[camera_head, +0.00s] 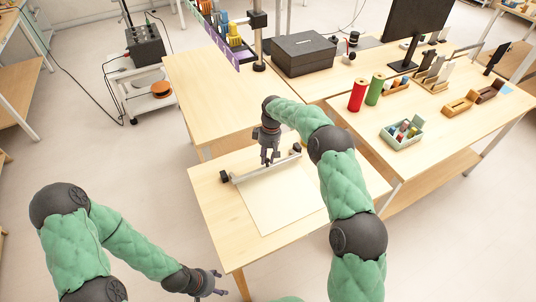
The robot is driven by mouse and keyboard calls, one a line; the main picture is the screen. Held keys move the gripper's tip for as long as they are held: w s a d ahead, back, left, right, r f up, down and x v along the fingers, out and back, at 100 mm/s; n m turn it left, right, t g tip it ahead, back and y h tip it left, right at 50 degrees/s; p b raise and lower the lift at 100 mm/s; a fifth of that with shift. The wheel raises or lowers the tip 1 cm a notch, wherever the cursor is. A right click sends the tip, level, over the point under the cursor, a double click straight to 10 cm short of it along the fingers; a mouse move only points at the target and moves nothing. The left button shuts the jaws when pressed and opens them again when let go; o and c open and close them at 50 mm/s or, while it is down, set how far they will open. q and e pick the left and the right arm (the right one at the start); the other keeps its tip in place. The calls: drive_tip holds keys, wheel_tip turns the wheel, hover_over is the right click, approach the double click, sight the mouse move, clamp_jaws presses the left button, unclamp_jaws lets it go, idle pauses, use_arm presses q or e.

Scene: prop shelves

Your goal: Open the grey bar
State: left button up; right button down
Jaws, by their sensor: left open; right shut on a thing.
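The grey bar (244,176) spans the back edge of a pale sheet (280,205) on the small wooden table in front of me. It has a dark knob at its left end, and another dark part shows near its right end. My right gripper (268,160) comes down from above and is shut on the bar near its middle; the fingers hide part of it. I cannot tell whether the bar is raised off the sheet. My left gripper (216,284) is open and empty, low in front of the small table's left side.
On the right table are red (358,95) and green (375,88) rolls and a pale box of small items (402,132). The small table (215,208) is otherwise bare. Open floor lies left.

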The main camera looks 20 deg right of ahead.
drive_tip(key=shift+w+a+r+g+p, duration=0.2)
drive_tip(key=shift+w+r+g+p, duration=0.1)
drive_tip(key=shift+w+g+p, duration=0.45)
drive_tip(key=shift+g+p, duration=0.2)
drive_tip(key=shift+g, duration=0.15)
drive_tip(key=c, duration=1.1)
unclamp_jaws()
drive_tip(key=shift+a, duration=0.1)
drive_tip(key=shift+c, duration=0.2)
drive_tip(key=shift+o, duration=0.6)
drive_tip(key=shift+r, duration=0.2)
wheel_tip(320, 180, up, 10)
drive_tip(key=shift+f, duration=0.2)
